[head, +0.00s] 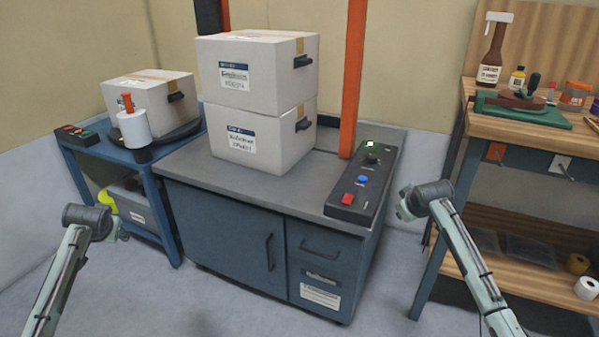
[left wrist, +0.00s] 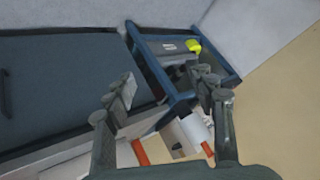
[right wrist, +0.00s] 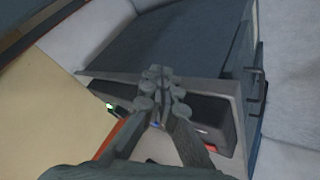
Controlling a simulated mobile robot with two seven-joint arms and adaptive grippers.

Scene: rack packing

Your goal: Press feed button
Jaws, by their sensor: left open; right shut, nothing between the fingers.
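The control panel (head: 377,170) is a dark box on the right side of the grey bench top. It carries a lit white button (head: 370,144) at the back, a dark knob, a blue button (head: 362,179) and a red button (head: 347,198) at the front. Their labels are too small to read. My right gripper (head: 403,212) is shut and empty, just right of the panel and apart from the buttons. In the right wrist view the panel (right wrist: 205,112) lies partly behind the shut fingers (right wrist: 158,75). My left gripper (head: 122,236) is open and empty, left of the bench.
Two stacked white cartons (head: 256,75) stand on the bench beside an orange post (head: 353,80). A blue side table (head: 95,150) at left holds another carton and a white roll. A wooden workbench (head: 530,110) stands close to my right arm.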

